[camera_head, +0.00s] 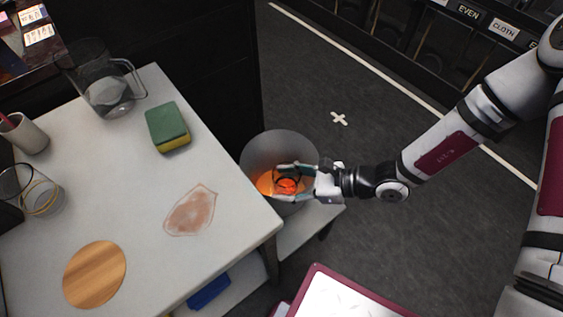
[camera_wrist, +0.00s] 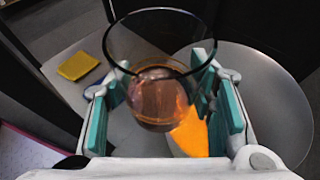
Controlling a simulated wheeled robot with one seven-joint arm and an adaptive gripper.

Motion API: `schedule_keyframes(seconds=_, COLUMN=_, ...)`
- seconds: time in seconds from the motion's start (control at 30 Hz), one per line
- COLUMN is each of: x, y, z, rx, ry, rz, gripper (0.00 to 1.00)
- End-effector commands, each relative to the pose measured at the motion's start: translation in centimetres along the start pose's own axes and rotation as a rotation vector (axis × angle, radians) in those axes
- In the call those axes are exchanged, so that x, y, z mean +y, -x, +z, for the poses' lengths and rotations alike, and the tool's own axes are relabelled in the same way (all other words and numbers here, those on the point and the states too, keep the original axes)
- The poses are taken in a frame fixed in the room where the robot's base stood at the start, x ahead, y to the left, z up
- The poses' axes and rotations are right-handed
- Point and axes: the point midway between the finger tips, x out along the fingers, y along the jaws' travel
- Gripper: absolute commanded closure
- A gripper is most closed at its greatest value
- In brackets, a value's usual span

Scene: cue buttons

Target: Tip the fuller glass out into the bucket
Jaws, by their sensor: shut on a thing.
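My gripper (camera_head: 282,181) is shut on a clear glass (camera_head: 289,185) at the right side of the grey bucket (camera_head: 279,146). In the wrist view the glass (camera_wrist: 155,38) sits between the teal finger pads, its mouth toward the top. Brownish-pink colour shows in its lower part; I cannot tell whether that is liquid in it or seen through it. Orange liquid (camera_head: 265,183) lies in the bucket and also shows in the wrist view (camera_wrist: 190,135). Another clear glass (camera_head: 42,198) stands at the table's left edge; its contents are hard to make out.
The pale table (camera_head: 140,215) holds a glass pitcher (camera_head: 108,92), a green and yellow sponge (camera_head: 167,127), a wooden disc (camera_head: 95,273), a pinkish stain (camera_head: 191,211) and a cup with pencils (camera_head: 25,134). The bucket stands beside the table's right edge. The dark floor behind is clear.

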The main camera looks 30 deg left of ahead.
Motion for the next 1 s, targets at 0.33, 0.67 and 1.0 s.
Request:
schedule_keyframes(seconds=0.33, x=2.4, y=-3.1, z=-0.1, rx=-0.007, ry=0.040, rz=0.082, gripper=0.85)
schedule_keyframes(seconds=0.67, x=2.3, y=-3.0, z=-0.1, rx=-0.007, ry=0.029, rz=0.084, gripper=0.85)
schedule_keyframes(seconds=1.0, x=1.5, y=-2.9, z=0.3, rx=-0.001, ry=-0.086, rz=0.132, gripper=0.85)
